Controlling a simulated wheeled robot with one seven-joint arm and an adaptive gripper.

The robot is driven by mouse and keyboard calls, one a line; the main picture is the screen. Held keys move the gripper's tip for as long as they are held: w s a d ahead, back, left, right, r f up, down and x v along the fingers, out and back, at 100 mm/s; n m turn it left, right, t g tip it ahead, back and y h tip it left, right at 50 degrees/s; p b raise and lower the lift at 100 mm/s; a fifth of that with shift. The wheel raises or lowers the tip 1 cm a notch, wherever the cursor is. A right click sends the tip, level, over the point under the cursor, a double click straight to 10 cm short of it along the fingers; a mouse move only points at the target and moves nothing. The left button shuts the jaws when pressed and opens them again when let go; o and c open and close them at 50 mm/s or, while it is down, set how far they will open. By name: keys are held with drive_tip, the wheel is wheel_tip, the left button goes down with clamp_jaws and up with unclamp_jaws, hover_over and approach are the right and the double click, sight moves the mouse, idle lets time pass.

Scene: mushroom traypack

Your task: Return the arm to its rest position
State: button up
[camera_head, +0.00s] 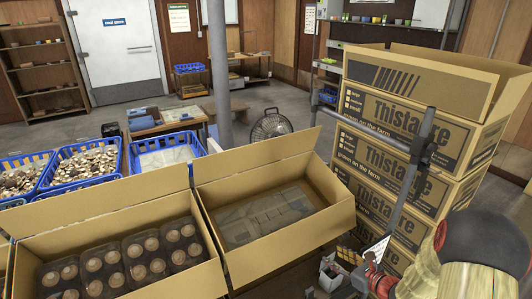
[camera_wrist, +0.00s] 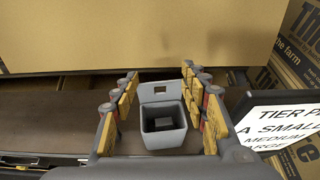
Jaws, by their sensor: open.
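My gripper (camera_wrist: 160,82) is open in the wrist view, with its yellow-padded fingers apart on both sides. No object is held between them; a grey open bin (camera_wrist: 163,138) shows lower down through the gap. In the head view, my gripper (camera_head: 346,256) is low at the right of centre, beside the near right corner of the right open carton (camera_head: 240,268). My red and straw-coloured arm (camera_head: 440,270) comes in from the lower right corner. A plain carton wall (camera_wrist: 150,35) fills the top of the wrist view.
The left carton (camera_head: 130,225) holds several trays of brown mushrooms. The right carton shows no mushroom trays. Stacked printed cartons (camera_head: 405,150) and a grey post (camera_head: 400,190) stand to the right. A white sign (camera_wrist: 285,120) is right of my gripper. Blue crates (camera_head: 85,165) lie behind.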

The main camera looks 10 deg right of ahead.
drive_tip(key=s+a+r+n+g+y, duration=0.1)
drive_tip(key=s+a+n+g+y, duration=0.45)
drive_tip(key=s+a+n, duration=0.7)
drive_tip(key=s+r+n+g+h, duration=0.5)
drive_tip(key=s+r+n+h, duration=0.5)
drive_tip(key=s+r+n, duration=0.5)
drive_tip(key=a+r+n+t, duration=0.3)
drive_tip(key=a+r+n, duration=0.1)
drive_tip(key=r, duration=0.4)
drive_tip(key=shift+r+b, duration=0.3)
drive_tip(key=shift+b, duration=0.1)
drive_tip(key=shift+t, duration=0.25)
